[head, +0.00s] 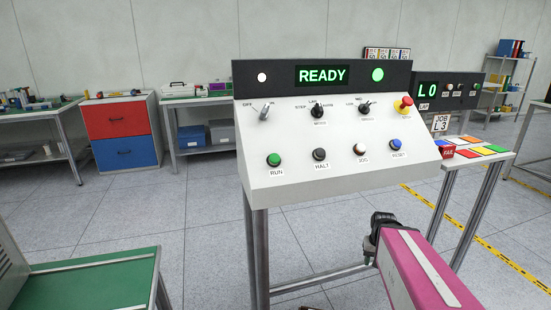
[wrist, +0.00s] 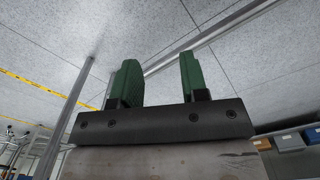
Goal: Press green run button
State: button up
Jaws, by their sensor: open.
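The green RUN button (head: 273,160) is at the lower left of the sloped white control panel (head: 300,187) in the head view. A RUN label sits just below it. The black display strip (head: 245,78) above the panel reads READY, with a lit green lamp (head: 377,74) beside the text. My gripper shows in the wrist view (wrist: 160,80) with its two green fingers apart and nothing between them. In the head view, my pink arm is at the lower right, below the panel and well away from the RUN button. The gripper's fingers are hard to make out there.
Black HALT (head: 319,154), white JOG (head: 359,149) and blue RESET (head: 395,145) buttons sit in RUN's row. A red emergency knob (head: 404,104) and several selector switches are above. A green-topped table (head: 90,280) stands at lower left. Metal legs (head: 259,255) support the panel.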

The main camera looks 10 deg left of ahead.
grip_shut()
dwell(1.4)
